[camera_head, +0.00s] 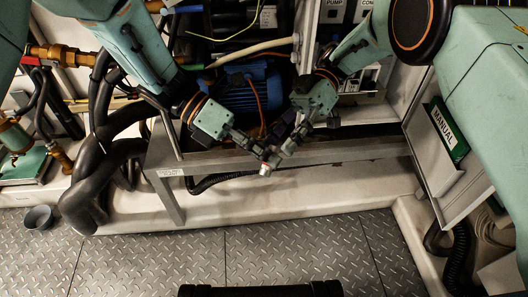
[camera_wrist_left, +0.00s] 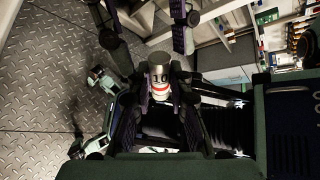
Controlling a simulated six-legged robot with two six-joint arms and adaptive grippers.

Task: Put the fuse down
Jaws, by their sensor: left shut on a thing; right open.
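The fuse is a small cylinder with a grey end, a white body and a red band. In the head view the fuse (camera_head: 266,169) is a small pale and red piece at the left fingertips. My left gripper (camera_head: 263,153) is shut on it, above the grey metal bench rail. In the left wrist view the fuse (camera_wrist_left: 160,88) stands between the two dark fingers, its lower part hidden. My right gripper (camera_head: 308,133) is open, close to the right of the left one.
The grey bench (camera_head: 335,151) runs below both grippers, with a blue motor (camera_head: 252,88) behind it. Black hoses (camera_head: 85,185) are at left. A holder with a green manual (camera_head: 448,131) is at right.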

